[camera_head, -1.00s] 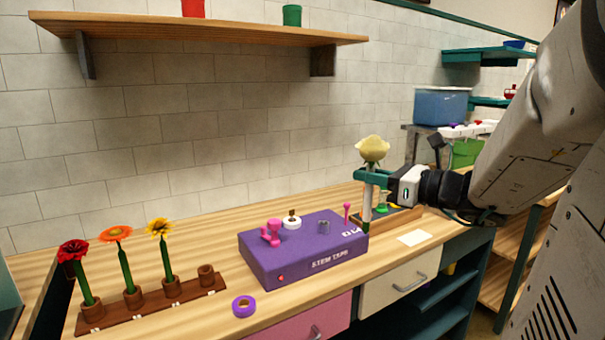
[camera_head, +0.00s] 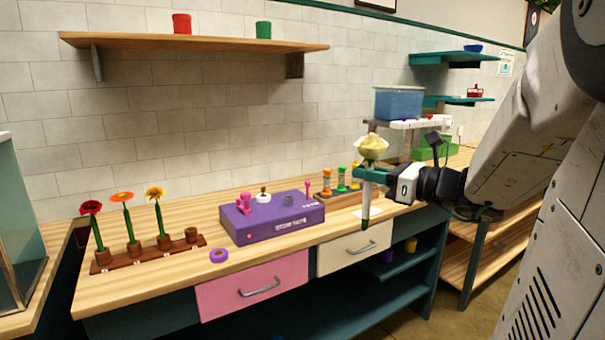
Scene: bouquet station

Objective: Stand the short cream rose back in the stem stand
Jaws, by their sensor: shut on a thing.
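The short cream rose (camera_head: 371,148) is upright in my gripper (camera_head: 368,176), which is shut on its stem just below the bloom. The stem's lower end hangs in front of the right part of the bench, by the cream drawer. The stem stand (camera_head: 153,256) is a brown strip with a row of cups at the left of the bench. My gripper is far to the right of the stand.
A purple stem tape box (camera_head: 272,221) with small items on top stands between the stand and my gripper. A wooden tray with coloured spools (camera_head: 341,180) is behind the rose. A wall shelf (camera_head: 200,42) hangs above.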

